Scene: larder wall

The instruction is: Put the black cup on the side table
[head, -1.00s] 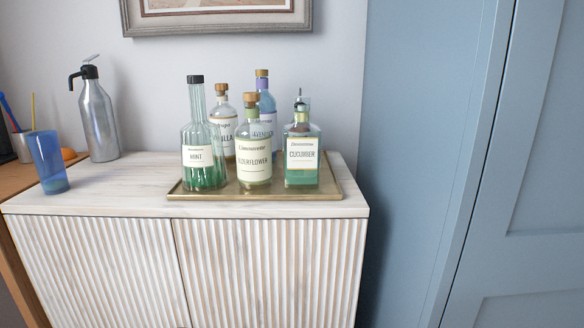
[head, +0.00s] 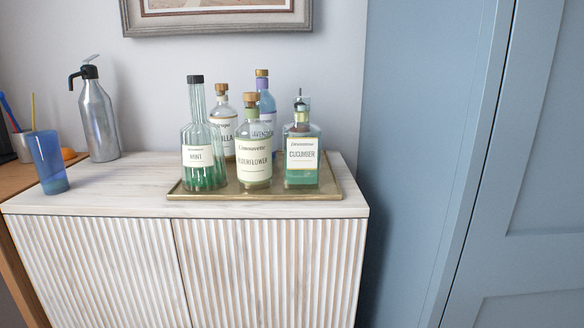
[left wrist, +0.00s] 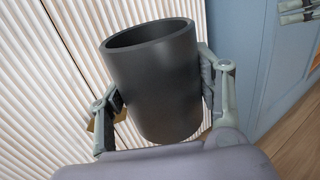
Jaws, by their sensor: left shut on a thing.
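The black cup (left wrist: 153,85) is in the left wrist view, its open rim towards the top of the picture. My left gripper (left wrist: 163,92) is shut on it, with one finger on each side of its wall. The cup is held in front of a cabinet's ribbed front. The cup and both grippers are outside the head view.
A brass tray (head: 255,196) with several syrup bottles covers the cabinet's right part. A blue tumbler (head: 48,162) and a metal siphon (head: 98,118) stand at its left. A blue door (head: 535,150) is at the right.

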